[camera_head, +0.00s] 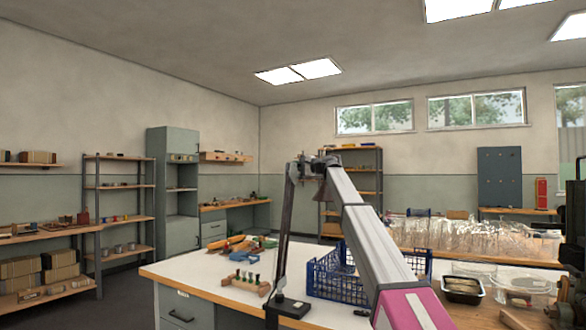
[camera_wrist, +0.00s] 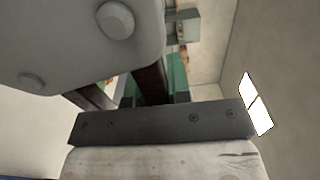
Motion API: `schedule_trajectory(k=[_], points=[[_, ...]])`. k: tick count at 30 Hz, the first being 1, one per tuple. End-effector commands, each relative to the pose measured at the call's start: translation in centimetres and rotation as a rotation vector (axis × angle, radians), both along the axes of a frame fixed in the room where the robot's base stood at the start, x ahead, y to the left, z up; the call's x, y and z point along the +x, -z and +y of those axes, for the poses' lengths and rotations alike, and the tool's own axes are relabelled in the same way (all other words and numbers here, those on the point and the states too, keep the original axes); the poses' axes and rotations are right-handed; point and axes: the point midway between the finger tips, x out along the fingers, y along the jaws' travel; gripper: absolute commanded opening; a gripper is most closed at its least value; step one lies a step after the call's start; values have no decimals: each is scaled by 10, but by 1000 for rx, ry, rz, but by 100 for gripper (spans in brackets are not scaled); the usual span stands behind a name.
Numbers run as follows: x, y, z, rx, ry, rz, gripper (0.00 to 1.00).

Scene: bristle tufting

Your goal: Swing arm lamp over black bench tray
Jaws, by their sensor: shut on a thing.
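The swing arm lamp (camera_head: 283,235) stands on the white-topped bench, with a black base (camera_head: 288,306) and a dark arm rising steeply. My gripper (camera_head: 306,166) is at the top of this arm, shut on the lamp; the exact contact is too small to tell. In the wrist view, a rounded grey part with knobs, perhaps of the lamp, fills the upper left, close to my gripper. A black tray (camera_head: 463,291) with small contents sits to the right, apart from the lamp and beyond my arm.
A blue crate (camera_head: 338,280) stands behind my arm. A wooden block with dark pegs (camera_head: 246,283) and coloured tools (camera_head: 250,245) lie on the bench (camera_head: 190,272). The bench's left front is clear.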

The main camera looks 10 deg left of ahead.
Motion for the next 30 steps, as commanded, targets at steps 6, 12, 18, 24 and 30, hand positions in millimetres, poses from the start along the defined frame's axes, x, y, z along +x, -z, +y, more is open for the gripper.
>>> schedule_trajectory(k=[6, 12, 18, 24, 30], points=[[-14, 2, -32, -1, 153, -2, 0], [-31, 3, -63, -2, 338, -3, 0], [-49, 3, -90, -1, 512, -4, 0], [-66, 2, -107, -1, 646, -3, 0], [-83, 2, -120, 0, 762, -3, 0]])
